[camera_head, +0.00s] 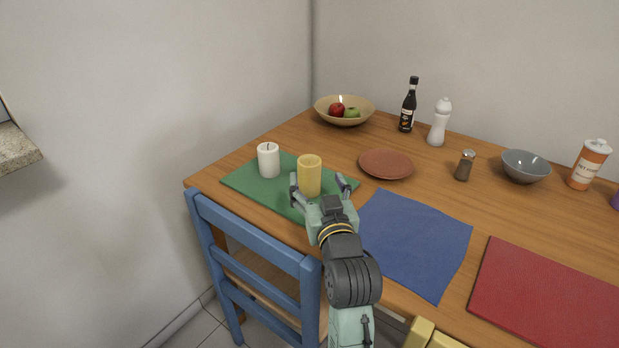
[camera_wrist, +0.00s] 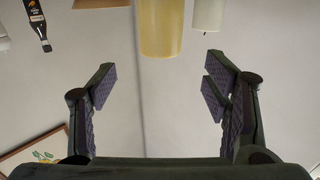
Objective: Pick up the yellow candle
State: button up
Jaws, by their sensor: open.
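The yellow candle (camera_head: 309,174) stands upright on the green placemat (camera_head: 240,183) at the left end of the table. It also shows in the wrist view (camera_wrist: 160,26) at the top middle, cut off by the frame edge. My gripper (camera_head: 319,187) is open and empty on the near side of the candle, one finger to each side in the head view. In the wrist view, the candle appears past the fingertips of my gripper (camera_wrist: 160,88), with no contact visible. A white candle (camera_head: 268,161) stands just left of the yellow one and shows in the wrist view (camera_wrist: 208,14).
A brown plate (camera_head: 386,164) lies to the right; a fruit bowl (camera_head: 345,107) and dark bottle (camera_head: 408,106) stand behind. A blue cloth (camera_head: 415,243) lies right of my arm. A blue chair (camera_head: 250,235) stands at the table's near edge. Space above the table is clear.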

aim_at(312, 168)
jog(key=w, duration=0.2)
jog(key=shift+w+a+r+p, duration=0.1)
jog(key=shift+w+a+p, duration=0.2)
jog(key=shift+w+p, duration=0.1)
jog(key=w+p, duration=0.1)
jog(key=w, duration=0.1)
jog(key=w+a+p, duration=0.1)
jog(key=w, duration=0.2)
jog(key=shift+w, duration=0.2)
jog(key=shift+w+a, duration=0.1)
jog(key=shift+w, duration=0.2)
jog(key=shift+c, duration=0.4)
jog(key=c, duration=1.4)
